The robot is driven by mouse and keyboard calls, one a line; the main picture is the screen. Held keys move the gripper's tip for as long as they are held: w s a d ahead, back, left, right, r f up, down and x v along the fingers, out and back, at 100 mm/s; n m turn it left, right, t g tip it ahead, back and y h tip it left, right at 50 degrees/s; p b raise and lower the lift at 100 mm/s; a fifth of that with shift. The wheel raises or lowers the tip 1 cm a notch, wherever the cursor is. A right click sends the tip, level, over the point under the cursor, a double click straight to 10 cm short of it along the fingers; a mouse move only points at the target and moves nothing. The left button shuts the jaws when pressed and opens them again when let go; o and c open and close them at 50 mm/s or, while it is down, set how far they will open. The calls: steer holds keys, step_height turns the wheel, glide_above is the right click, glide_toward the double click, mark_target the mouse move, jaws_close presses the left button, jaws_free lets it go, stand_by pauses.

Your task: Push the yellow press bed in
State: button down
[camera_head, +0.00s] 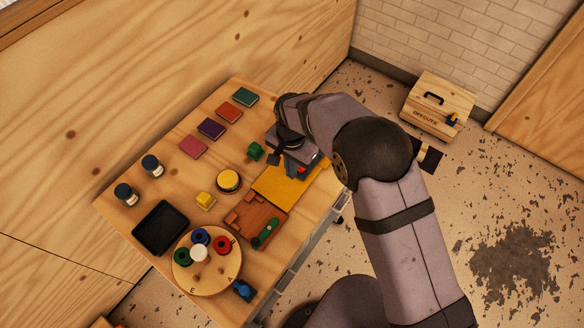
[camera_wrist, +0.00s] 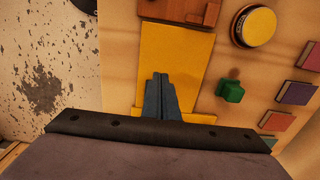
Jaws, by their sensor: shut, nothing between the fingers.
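The yellow press bed (camera_head: 277,189) is a flat plate on the right part of the table. It runs from a brown wooden block (camera_head: 266,208) toward the table's right edge. In the wrist view the bed (camera_wrist: 190,50) has a wider yellow bar (camera_wrist: 200,116) across its near end, and the brown block (camera_wrist: 180,12) is at its far end. My gripper (camera_wrist: 160,76) is shut and empty, with its blue-grey fingers over the near part of the bed. I cannot tell whether the fingertips touch it. In the head view my gripper (camera_head: 287,172) and arm hide part of the bed's upper end.
A green piece (camera_wrist: 230,91) and a round yellow-topped tin (camera_wrist: 255,26) stand beside the bed. Several coloured tiles (camera_head: 211,128), a black tray (camera_head: 160,228) and a round board with pegs and rings (camera_head: 207,282) are elsewhere on the table. The floor lies beyond the table edge.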

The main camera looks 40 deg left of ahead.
step_height(320, 180, up, 6)
steer(key=p, duration=0.3)
steer(key=shift+p, duration=0.4)
steer(key=s+d+f+n+g+h, duration=0.1)
steer(key=s+d+n, duration=0.35)
steer(key=d, duration=0.45)
steer(key=s+d+f+n+g+h, duration=0.15)
steer(key=s+d+n, duration=0.35)
steer(key=d, duration=0.5)
steer(key=w+d+r+m+t+y, duration=0.1)
steer(key=d+r+m, duration=0.3)
steer(key=d, duration=0.8)
steer(key=w+d+r+m+t+y, duration=0.1)
steer(key=w+d+r+m, duration=0.3)
steer(key=d+r, duration=0.5)
steer(key=shift+d+r+m, duration=0.25)
steer(key=shift+d+m, duration=0.5)
steer(key=shift+d, duration=0.8)
